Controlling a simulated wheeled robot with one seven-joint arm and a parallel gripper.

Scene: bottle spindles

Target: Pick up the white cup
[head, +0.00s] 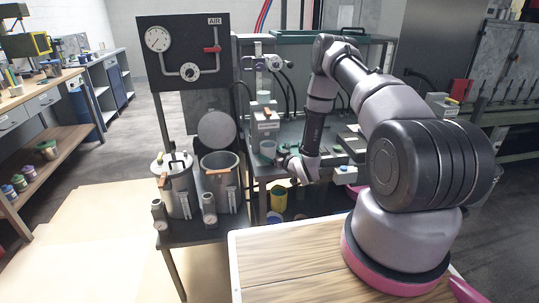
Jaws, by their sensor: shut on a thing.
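A small pale cup (267,147), greyish white in this light, is at the left end of my gripper, above the metal bench at the middle of the head view. My gripper (279,155) reaches in from the right and is shut on the cup. The fingers are small in this view, and their exact contact with the cup is hard to make out. I cannot tell whether the cup still touches the bench.
Two metal pots (219,178) stand on a dark stand to the left, under a gauge panel (184,52). A yellow container (278,198) is below the bench. A wooden top (290,262) is in front.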

